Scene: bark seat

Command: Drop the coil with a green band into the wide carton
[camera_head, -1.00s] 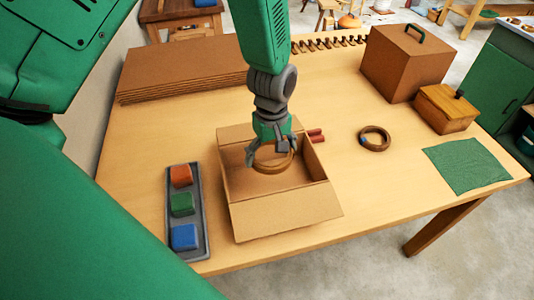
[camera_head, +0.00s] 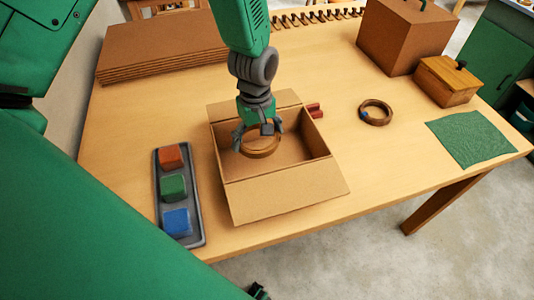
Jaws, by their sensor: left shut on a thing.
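My left gripper (camera_head: 260,137) points down over the open wide carton (camera_head: 283,195) and is shut on a brown wooden coil (camera_head: 262,152). The coil is within the carton's outline, at or just above the opening; I cannot tell how deep it is. No coloured band shows clearly on this coil, as the fingers cover part of it. A second brown coil (camera_head: 376,112) with a small blue band lies on the table right of the carton.
A grey tray (camera_head: 196,228) with red, green and blue blocks stands left of the carton. Flat cardboard (camera_head: 160,50) is stacked behind. A large brown box (camera_head: 400,40), a small lidded wooden box (camera_head: 447,82) and a green cloth (camera_head: 470,138) are at the right.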

